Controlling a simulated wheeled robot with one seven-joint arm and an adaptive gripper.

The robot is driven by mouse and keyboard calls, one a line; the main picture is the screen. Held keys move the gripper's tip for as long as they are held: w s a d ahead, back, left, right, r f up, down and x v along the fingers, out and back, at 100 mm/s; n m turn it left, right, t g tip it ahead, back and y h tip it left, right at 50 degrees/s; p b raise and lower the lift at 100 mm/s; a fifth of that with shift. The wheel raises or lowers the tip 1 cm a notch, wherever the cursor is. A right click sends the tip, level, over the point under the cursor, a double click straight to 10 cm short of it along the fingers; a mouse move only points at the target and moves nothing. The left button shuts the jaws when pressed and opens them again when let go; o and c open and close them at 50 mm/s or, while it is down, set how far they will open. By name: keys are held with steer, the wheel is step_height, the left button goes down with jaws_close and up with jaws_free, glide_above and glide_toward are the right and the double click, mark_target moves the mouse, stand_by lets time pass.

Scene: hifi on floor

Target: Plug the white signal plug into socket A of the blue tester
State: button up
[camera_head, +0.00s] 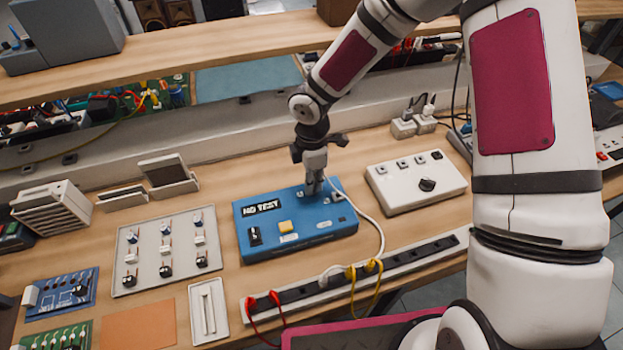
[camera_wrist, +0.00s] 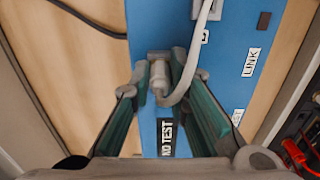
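The blue tester (camera_head: 262,230) lies on the wooden bench, its display (camera_head: 262,208) seeming to read "NO TEST". It also shows in the wrist view (camera_wrist: 228,30). My gripper (camera_head: 314,188) points down at the tester's back right part. In the wrist view my gripper (camera_wrist: 160,72) has its green-padded fingers close on both sides of the white signal plug (camera_wrist: 160,78), apparently gripping it. A grey socket block (camera_wrist: 157,54) shows right at the plug's end; whether the plug is seated in it I cannot tell. The white cable (camera_wrist: 183,85) loops from the plug. Socket letters are unreadable.
A power strip (camera_head: 405,262) with red, yellow and white leads lies in front of the tester. A white box (camera_head: 415,182) stands at its right, a grey tray of small parts (camera_head: 150,277) at its left. A raised shelf (camera_head: 200,58) runs behind.

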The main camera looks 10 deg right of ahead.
steer(key=shift+o, duration=1.4)
steer(key=shift+r, duration=0.15)
step_height(320, 180, up, 17)
steer(key=p, duration=0.2)
